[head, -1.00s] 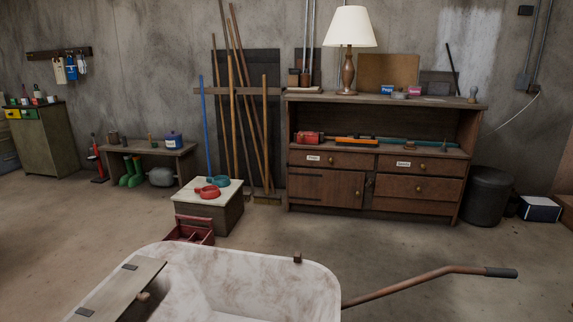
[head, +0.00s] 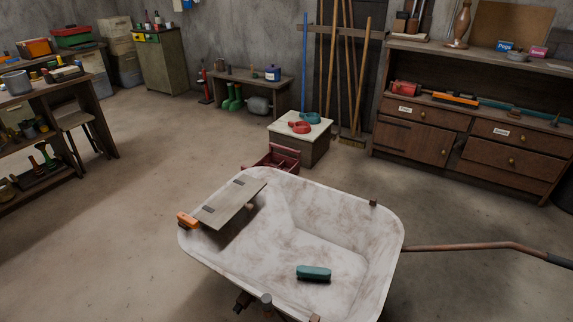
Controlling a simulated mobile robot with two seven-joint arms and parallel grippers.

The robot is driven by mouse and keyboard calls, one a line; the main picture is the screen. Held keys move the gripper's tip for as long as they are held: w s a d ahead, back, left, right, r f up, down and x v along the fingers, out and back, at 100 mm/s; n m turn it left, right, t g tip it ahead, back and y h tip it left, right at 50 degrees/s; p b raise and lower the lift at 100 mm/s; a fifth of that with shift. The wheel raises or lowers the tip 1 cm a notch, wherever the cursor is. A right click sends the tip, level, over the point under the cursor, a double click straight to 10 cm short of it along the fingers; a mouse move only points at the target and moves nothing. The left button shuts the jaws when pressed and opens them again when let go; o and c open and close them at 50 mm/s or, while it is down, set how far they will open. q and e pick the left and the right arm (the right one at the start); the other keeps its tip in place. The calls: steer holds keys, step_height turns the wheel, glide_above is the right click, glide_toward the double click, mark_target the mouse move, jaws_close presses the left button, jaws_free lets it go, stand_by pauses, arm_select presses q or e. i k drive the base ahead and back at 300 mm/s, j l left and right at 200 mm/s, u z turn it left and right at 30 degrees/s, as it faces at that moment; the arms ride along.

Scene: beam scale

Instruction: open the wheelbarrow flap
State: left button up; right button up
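The wheelbarrow (head: 385,225) stands in the lower middle of the head view, with a pale, brown-stained tray. The flap (head: 232,203) is a flat grey-brown board over the tray's upper-left part, with dark hinge plates near its far-left edge. A shadowed gap shows below its inner edge. An orange block (head: 187,220) sits at the rim by the flap's near end. A teal block (head: 313,273) lies on the tray floor. Neither of my grippers can be made out in the head view.
A dark red toolbox (head: 275,160) stands just behind the tray, before a white-topped box (head: 300,135). A handle (head: 490,247) sticks out to the right. A workbench (head: 95,115) is at left and a wooden cabinet (head: 420,140) at back right. The floor left of the wheelbarrow is clear.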

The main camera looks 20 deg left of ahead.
mark_target(220, 212)
steer(key=j+u, duration=0.1)
steer(key=j, duration=0.4)
steer(key=i+j+u, duration=0.1)
steer(key=j, duration=0.4)
steer(key=i+j+u, duration=0.1)
steer(key=j, duration=0.4)
